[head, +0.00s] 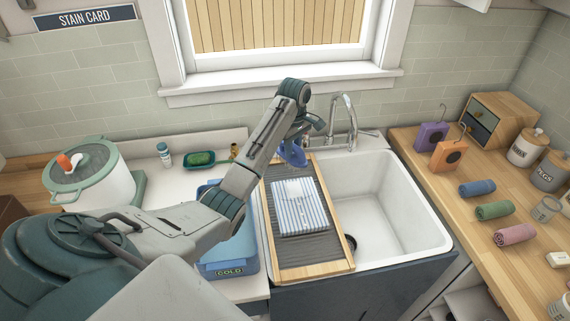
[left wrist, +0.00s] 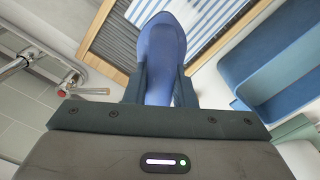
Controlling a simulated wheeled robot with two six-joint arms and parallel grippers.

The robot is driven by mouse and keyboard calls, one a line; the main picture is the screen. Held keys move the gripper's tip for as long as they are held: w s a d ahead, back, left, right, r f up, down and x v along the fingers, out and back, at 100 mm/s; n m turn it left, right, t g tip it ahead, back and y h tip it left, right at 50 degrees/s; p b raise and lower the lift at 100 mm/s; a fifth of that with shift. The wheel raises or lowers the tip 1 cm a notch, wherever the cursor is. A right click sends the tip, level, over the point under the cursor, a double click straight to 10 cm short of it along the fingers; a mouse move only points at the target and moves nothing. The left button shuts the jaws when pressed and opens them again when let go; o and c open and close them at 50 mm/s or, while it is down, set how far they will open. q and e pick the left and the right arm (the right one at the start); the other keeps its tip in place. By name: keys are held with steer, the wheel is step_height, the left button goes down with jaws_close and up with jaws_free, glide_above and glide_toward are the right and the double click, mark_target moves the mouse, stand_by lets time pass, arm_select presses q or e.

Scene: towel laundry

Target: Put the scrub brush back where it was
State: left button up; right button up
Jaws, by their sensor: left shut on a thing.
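The blue scrub brush (head: 293,155) is held by my left gripper (head: 302,138) above the far end of the ribbed washboard. In the left wrist view the brush (left wrist: 161,50) points out between the two dark fingers of the gripper (left wrist: 160,85), which are shut on it. Its lower side is hidden. A green dish (head: 199,159) sits on the counter left of the brush; what lies in it is too small to tell. My right gripper is in neither view.
A folded striped cloth (head: 299,207) lies on the wood-framed washboard (head: 288,272), across the left part of the white sink (head: 398,205). A faucet (head: 347,115) stands behind. A blue basin (head: 226,263) labelled COLD stands left. Rolled towels (head: 494,210) lie on the right counter.

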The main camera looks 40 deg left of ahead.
arm_select(q)
steer(key=shift+s, duration=0.15)
steer(key=s+a+f+m+b, duration=0.1)
steer(key=s+a+m+b, duration=0.15)
steer(key=s+a, duration=0.45)
steer(key=s+a+f+m+b, duration=0.15)
steer(key=s+a+b, duration=0.25)
steer(key=a, duration=0.6)
steer(key=s+a+m+b, duration=0.3)
steer(key=s+a+b, duration=0.15)
steer(key=a, duration=0.45)
steer(key=f+p, duration=0.1)
steer(key=f, duration=0.2)
steer(key=f+p, duration=0.2)
steer(key=f, duration=0.1)
steer(key=f+p, duration=0.1)
steer(key=f, duration=0.1)
steer(key=shift+s+d+f, duration=0.25)
steer(key=shift+d+f, duration=0.05)
steer(key=shift+f, duration=0.1)
steer(key=shift+w+a+f, duration=0.1)
steer(key=shift+f, duration=0.35)
steer(key=o, duration=1)
steer(key=shift+c, duration=0.2)
